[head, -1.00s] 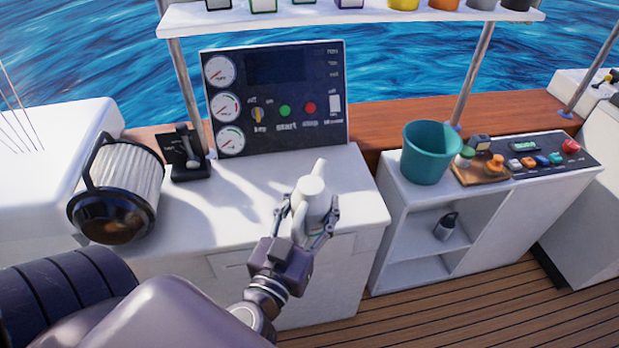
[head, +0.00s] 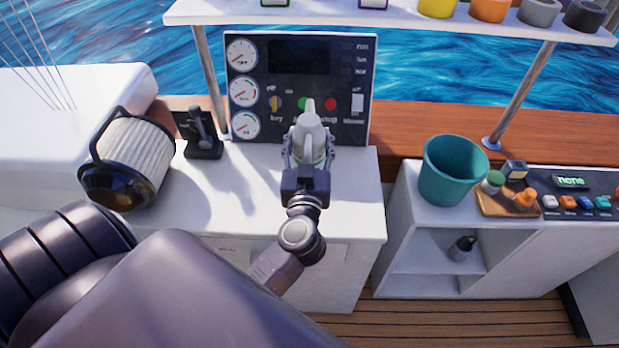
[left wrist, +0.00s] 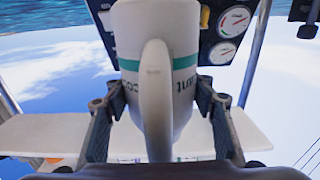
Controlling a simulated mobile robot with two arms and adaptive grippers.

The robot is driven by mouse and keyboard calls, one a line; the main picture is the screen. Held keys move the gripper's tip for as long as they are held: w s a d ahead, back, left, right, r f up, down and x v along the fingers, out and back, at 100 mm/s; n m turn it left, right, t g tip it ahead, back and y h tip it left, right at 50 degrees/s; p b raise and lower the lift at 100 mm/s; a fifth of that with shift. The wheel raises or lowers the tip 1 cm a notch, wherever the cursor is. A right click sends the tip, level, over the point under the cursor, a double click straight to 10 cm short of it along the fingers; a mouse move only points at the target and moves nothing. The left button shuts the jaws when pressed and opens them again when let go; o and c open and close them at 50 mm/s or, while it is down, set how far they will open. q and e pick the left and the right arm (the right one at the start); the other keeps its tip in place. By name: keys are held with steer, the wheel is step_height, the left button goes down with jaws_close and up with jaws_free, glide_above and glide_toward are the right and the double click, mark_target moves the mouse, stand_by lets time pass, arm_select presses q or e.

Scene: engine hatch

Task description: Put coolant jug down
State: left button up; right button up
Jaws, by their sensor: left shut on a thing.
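The coolant jug (head: 308,134) is white with a spout on top, and it is upright in front of the gauge panel. In the left wrist view the jug (left wrist: 160,60) shows a teal band, partial lettering and its handle towards the camera. My left gripper (head: 308,160) is shut on the jug, with one finger on each side of its body. The jug is over the white counter (head: 235,200); my gripper hides its base in the head view, so I cannot tell whether it touches the top. My right gripper is not in view.
The gauge panel (head: 300,85) stands close behind the jug. A throttle lever (head: 202,135) and a large ribbed filter (head: 130,160) are to the left. A teal bucket (head: 452,170) stands on the right cabinet. The counter left of the jug is clear.

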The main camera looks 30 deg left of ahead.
arm_select(q)
steer(key=f+b, duration=0.1)
steer(key=f, duration=0.2)
steer(key=f+b, duration=0.1)
steer(key=f, duration=0.3)
steer(key=shift+w+d+f, duration=0.1)
steer(key=shift+w+f, duration=0.1)
steer(key=shift+f, duration=0.1)
steer(key=shift+f+b, duration=0.25)
steer(key=shift+b, duration=0.05)
step_height(320, 180, down, 4)
steer(key=shift+f+b, duration=0.2)
steer(key=shift+b, duration=0.65)
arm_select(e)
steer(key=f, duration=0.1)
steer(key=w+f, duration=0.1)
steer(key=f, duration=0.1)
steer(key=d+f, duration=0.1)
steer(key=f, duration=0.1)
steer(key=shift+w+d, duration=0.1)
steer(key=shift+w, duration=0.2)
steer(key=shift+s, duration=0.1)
arm_select(q)
steer(key=o, duration=1.7)
steer(key=shift+s+f, duration=0.1)
steer(key=shift+f, duration=0.1)
steer(key=shift+o, duration=0.2)
